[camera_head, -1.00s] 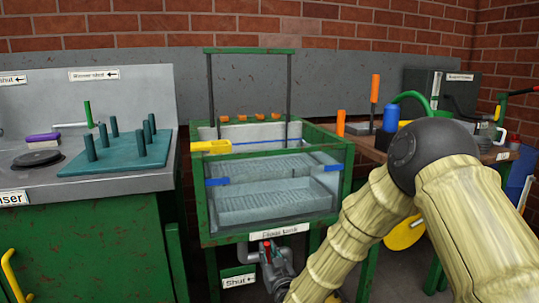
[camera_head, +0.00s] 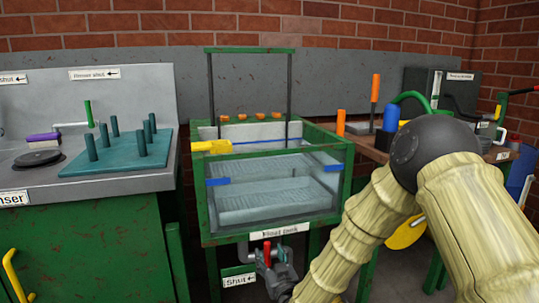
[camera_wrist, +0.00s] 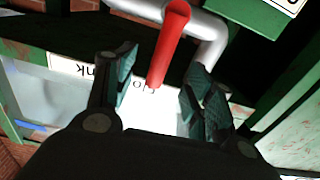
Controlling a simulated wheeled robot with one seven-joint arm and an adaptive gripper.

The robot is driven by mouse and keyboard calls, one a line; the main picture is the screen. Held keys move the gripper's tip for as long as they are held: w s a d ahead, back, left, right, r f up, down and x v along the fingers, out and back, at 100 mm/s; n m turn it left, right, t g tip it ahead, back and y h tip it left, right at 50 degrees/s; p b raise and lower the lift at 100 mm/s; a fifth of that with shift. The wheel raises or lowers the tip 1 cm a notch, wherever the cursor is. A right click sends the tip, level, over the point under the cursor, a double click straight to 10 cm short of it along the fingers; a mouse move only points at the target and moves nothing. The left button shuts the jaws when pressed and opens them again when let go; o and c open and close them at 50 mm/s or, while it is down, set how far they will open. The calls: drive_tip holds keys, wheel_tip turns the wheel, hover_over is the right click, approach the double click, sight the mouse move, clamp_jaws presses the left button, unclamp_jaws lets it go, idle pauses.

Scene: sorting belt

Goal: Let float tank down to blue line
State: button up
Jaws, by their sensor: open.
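The float tank (camera_head: 207,222) is a green-framed tank with clear water in it and a label on its front rim. Blue line marks (camera_head: 217,182) show on its walls, and the water surface looks above the front ones. Below the tank is a drain valve (camera_head: 282,272) with a red handle (camera_head: 267,253), beside a "Shut" sign with an arrow (camera_head: 239,280). In the wrist view my gripper (camera_wrist: 158,88) is open, with the red handle (camera_wrist: 170,40) between and beyond its fingers. I cannot tell whether either finger touches it.
A yellow scoop-like piece (camera_head: 211,147) sits on the tank's left rim. A rinser counter (camera_head: 30,178) with a teal peg board (camera_head: 118,155) stands left. A wooden bench (camera_head: 366,152) with tools stands right, behind my arm.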

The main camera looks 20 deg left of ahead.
drive_tip(key=shift+p+v, duration=0.6)
drive_tip(key=shift+v, duration=2.3)
drive_tip(key=s+d+f+m+g+h, duration=0.3)
drive_tip(key=s+d+f, duration=0.4)
drive_tip(key=d+f, duration=0.55)
drive_tip(key=s+d+f+m+g+h, duration=0.1)
drive_tip(key=s+d+f+g+h, duration=0.25)
drive_tip(key=s+d+f, duration=0.65)
drive_tip(key=s+d+f+m+g+h, duration=0.2)
drive_tip(key=s+d+f+g, duration=0.25)
drive_tip(key=s+d, duration=0.6)
drive_tip(key=s+d+f+m+g+h, duration=0.2)
drive_tip(key=s+d+f+g, duration=0.35)
drive_tip(key=s, duration=0.85)
wheel_tip(320, 180, up, 33)
drive_tip(key=d+t+p, duration=0.1)
drive_tip(key=d+p, duration=0.2)
drive_tip(key=p, duration=3)
drive_tip(key=shift+w+p, duration=0.15)
drive_tip(key=shift+p, duration=0.25)
drive_tip(key=shift+t+y, duration=0.25)
drive_tip(key=shift+c, duration=0.2)
